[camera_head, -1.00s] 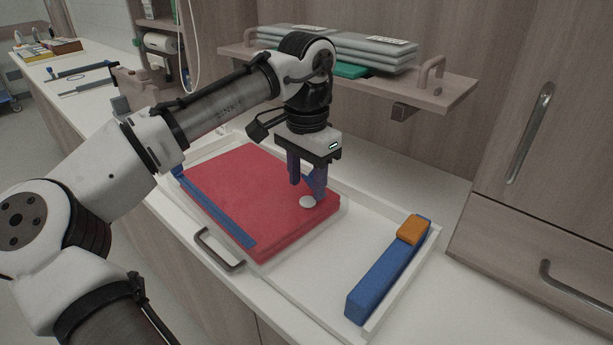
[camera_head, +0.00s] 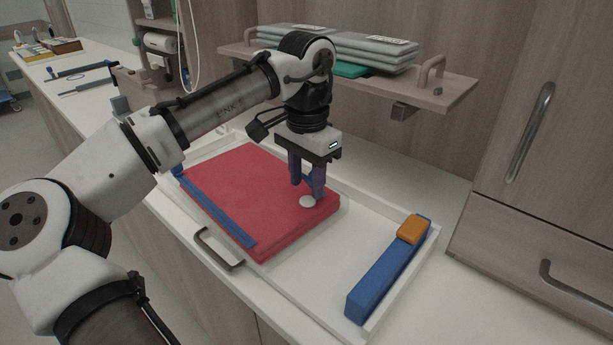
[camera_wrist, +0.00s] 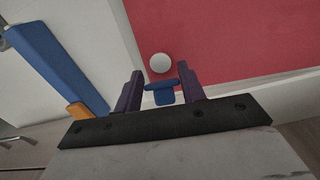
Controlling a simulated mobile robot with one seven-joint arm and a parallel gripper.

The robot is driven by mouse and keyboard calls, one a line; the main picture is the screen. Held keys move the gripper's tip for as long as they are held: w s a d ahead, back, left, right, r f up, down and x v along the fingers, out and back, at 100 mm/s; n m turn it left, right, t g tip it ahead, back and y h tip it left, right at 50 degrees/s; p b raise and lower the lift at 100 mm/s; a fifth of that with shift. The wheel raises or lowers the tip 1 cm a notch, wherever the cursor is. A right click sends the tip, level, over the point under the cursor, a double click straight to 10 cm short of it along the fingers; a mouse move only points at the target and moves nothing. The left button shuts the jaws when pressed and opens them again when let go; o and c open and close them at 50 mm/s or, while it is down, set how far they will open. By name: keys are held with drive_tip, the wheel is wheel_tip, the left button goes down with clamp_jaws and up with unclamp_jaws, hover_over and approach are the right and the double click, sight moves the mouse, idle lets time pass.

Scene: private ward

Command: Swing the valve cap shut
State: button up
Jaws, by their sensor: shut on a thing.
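A red pad (camera_head: 240,190) lies flat in a white tray, with a round white valve (camera_head: 307,202) on its top near the right corner. The valve also shows in the wrist view (camera_wrist: 160,63) as a plain white disc. The valve cap is a small blue piece (camera_wrist: 164,95) beside the disc. My gripper (camera_head: 307,187) points down over that corner. Its two purple fingers (camera_wrist: 161,86) are shut on the blue cap, one on each side. In the head view the fingers mostly hide the cap.
A blue bar (camera_head: 385,275) with an orange block (camera_head: 412,229) on it lies at the tray's right side. A blue strip (camera_head: 215,208) runs along the pad's left edge. A shelf (camera_head: 440,88) with grey folded packs (camera_head: 370,52) stands behind my arm.

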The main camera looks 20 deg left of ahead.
idle(0.5)
drive_tip(key=o, duration=0.6)
drive_tip(key=shift+r, duration=0.1)
wheel_tip(320, 180, up, 14)
drive_tip(key=shift+f+p, duration=0.15)
drive_tip(key=shift+p, duration=0.25)
